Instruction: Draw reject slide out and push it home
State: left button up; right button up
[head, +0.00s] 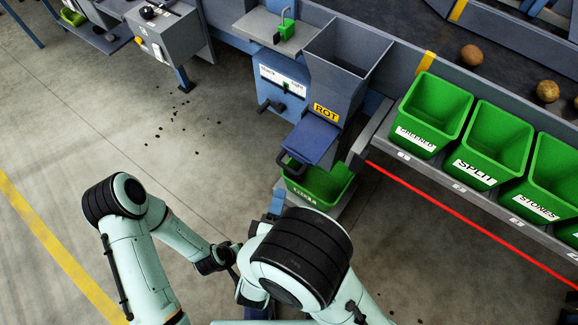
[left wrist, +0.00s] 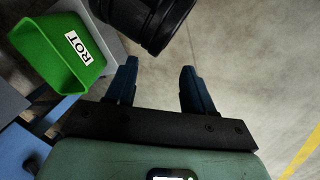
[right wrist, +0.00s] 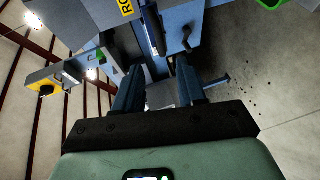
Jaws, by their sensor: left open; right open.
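The reject slide (head: 312,138) is a blue plate below the grey hopper marked ROT (head: 340,75). Its black handle (head: 290,165) is at the near end, over a green bin (head: 330,185). I cannot tell how far out the slide is. My right gripper (head: 277,202) is just below and left of the handle, apart from it and partly hidden by my arm. In the right wrist view its open fingers (right wrist: 160,90) are empty. My left gripper (left wrist: 158,85) is open and empty above the floor, beside the bin marked ROT (left wrist: 62,48).
Green bins (head: 435,110) stand in a row on a ledge at the right, with a red line (head: 470,222) along it. A blue box with a dial plate (head: 283,82) and a dark lever is left of the slide.

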aim_at(288, 167)
pick_arm(q)
jog(key=shift+y, duration=0.3)
jog(key=shift+s+a+f+b, duration=0.1)
jog(key=shift+a+f+b, duration=0.35)
jog(key=shift+f, duration=0.35)
jog(key=shift+w+a+f+b, duration=0.1)
jog(key=shift+a+f+b, duration=0.1)
jog(key=shift+f+b, duration=0.5)
jog(key=shift+s+a+f+b, duration=0.1)
jog(key=shift+a+f+b, duration=0.3)
jog(key=shift+f, duration=0.5)
pick_arm(e)
jog(key=shift+x, duration=5.85)
jog(key=shift+c, duration=0.3)
